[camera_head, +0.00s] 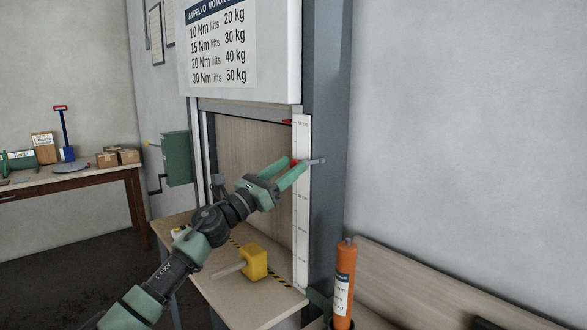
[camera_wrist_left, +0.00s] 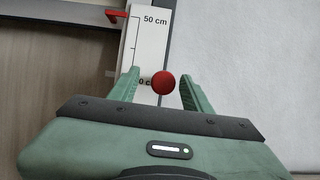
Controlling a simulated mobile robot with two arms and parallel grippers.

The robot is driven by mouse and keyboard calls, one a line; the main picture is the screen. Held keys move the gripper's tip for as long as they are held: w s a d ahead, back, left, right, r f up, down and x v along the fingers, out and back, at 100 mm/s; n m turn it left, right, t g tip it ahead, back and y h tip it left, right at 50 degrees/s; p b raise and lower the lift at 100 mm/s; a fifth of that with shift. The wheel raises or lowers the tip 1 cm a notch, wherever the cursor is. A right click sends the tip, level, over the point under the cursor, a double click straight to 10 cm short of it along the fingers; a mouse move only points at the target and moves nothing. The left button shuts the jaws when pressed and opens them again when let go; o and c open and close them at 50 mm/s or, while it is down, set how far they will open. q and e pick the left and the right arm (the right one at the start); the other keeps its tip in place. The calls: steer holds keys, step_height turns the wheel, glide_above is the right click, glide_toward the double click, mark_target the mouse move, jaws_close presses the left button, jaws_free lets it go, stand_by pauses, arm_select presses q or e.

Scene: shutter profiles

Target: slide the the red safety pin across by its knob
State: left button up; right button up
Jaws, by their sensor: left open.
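The red knob of the safety pin (camera_head: 295,162) shows by the white scale strip at the right side of the shutter opening. A grey pin end (camera_head: 318,161) sticks out to the right of the strip, against the dark post. My left gripper (camera_head: 299,164) is open, with its green fingers reaching to the knob and partly covering it. In the left wrist view the round red knob (camera_wrist_left: 163,83) lies between the two open fingers, with gaps on both sides. The pin's shaft is hidden behind the knob there. My right gripper is not in view.
The white scale strip (camera_head: 302,220) stands beside the wooden shutter panel (camera_head: 240,150), with a red pointer (camera_head: 287,121) near its top. Below, a yellow block with a handle (camera_head: 255,262) rests on the bench (camera_head: 270,300). An orange cylinder (camera_head: 345,275) stands at lower right.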

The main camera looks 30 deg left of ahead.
arm_select(q)
steer(key=b+v, duration=0.2)
steer(key=v, duration=0.4)
steer(key=shift+w, duration=0.1)
steer(key=shift+a+f, duration=0.1)
steer(key=shift+f, duration=0.05)
